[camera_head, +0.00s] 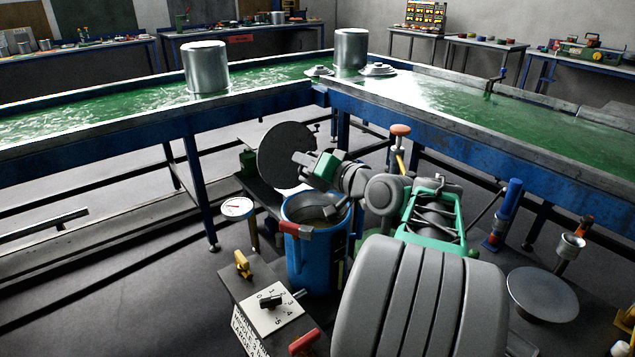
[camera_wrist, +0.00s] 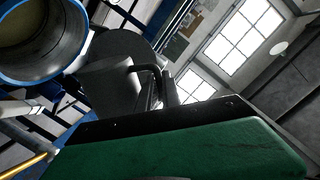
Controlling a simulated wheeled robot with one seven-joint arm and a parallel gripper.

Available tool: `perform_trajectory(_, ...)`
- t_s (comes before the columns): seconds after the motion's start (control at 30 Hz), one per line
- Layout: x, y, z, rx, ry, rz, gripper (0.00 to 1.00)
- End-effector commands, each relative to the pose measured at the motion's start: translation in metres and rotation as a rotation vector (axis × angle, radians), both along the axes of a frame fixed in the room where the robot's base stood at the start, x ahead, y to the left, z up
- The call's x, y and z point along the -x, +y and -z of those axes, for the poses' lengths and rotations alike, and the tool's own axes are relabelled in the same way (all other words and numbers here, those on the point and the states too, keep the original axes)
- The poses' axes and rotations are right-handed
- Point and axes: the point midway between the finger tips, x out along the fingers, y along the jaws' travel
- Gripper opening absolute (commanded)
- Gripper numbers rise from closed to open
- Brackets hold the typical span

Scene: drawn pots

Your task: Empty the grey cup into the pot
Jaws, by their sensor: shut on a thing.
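The blue pot (camera_head: 305,262) stands open at the centre of the head view, with dull contents low inside. In the wrist view its blue rim (camera_wrist: 83,42) fills the upper left corner. My gripper (camera_head: 308,162) is above the pot's far rim, in front of the dark round lid (camera_head: 279,148). In the wrist view the grey cup (camera_wrist: 106,90) is at my dark jaws (camera_wrist: 158,82), which are shut on it. The cup appears beside the pot's opening, apart from the rim. Its contents are hidden, and I cannot tell its tilt.
A dial gauge (camera_head: 237,208) stands left of the pot, and a knob box (camera_head: 270,303) stands in front. A round plate (camera_head: 541,294) is at the right. Green-topped benches (camera_head: 120,103) with metal cans (camera_head: 206,68) run behind. Floor on the left is mostly clear.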

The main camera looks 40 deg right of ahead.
Motion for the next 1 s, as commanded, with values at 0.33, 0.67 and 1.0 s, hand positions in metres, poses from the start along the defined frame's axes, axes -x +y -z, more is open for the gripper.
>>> perform_trajectory(0.33, -0.0004, -0.0025, -0.0066, -0.037, 0.008, 0.0, 0.0)
perform_trajectory(0.67, -0.0007, -0.0035, -0.0067, -0.058, 0.012, 0.0, 0.0)
perform_trajectory(1.0, -0.0007, -0.0034, -0.0069, -0.057, 0.012, 0.0, 0.0)
